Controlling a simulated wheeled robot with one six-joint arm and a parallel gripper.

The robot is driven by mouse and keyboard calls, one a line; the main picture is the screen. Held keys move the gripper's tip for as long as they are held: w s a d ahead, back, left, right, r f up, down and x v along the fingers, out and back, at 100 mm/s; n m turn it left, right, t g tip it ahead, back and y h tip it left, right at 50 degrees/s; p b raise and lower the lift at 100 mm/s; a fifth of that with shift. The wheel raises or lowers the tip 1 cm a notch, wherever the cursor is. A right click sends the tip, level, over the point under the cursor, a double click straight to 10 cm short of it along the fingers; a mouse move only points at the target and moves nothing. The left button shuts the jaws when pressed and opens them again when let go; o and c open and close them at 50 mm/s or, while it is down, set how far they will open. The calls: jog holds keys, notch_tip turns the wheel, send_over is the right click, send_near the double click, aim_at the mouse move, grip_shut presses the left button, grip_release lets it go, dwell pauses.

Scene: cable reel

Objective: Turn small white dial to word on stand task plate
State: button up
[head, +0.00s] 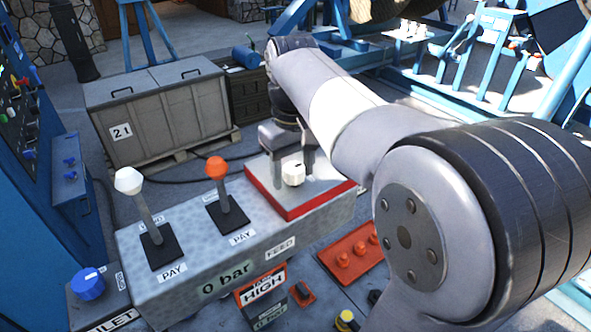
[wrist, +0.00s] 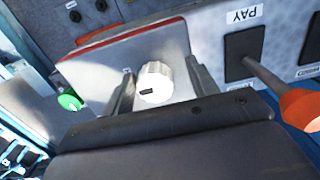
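The small white dial (head: 293,174) sits on a pale plate with a red edge (head: 262,182), on the right part of the grey console. In the wrist view the white dial (wrist: 155,82) is ribbed, with a short dark mark on its face toward the lower left. My gripper (head: 293,160) points down over the plate. In the wrist view my gripper (wrist: 158,85) is open, with one finger on each side of the dial and a visible gap at both. A small label by the left finger is too small to read; other words on the plate cannot be made out.
An orange-knobbed lever (head: 216,168) and a white-knobbed lever (head: 128,181) stand left of the plate. A blue dial (head: 88,284) is at lower left. A red block with several knobs (head: 354,254) lies in front. A grey crate (head: 160,110) stands behind.

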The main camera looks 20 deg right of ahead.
jog(key=shift+o, duration=0.3)
jog(key=shift+a, duration=0.25)
jog(key=shift+w+d+r, duration=0.1)
jog(key=shift+w+d, duration=0.05)
jog(key=shift+d, duration=0.1)
jog(key=shift+r, duration=0.35)
notch_tip(320, 180, up, 10)
jog(key=s, duration=0.1)
jog(key=shift+a+b, duration=0.2)
jog(key=shift+b, duration=0.1)
jog(key=shift+s+a, duration=0.1)
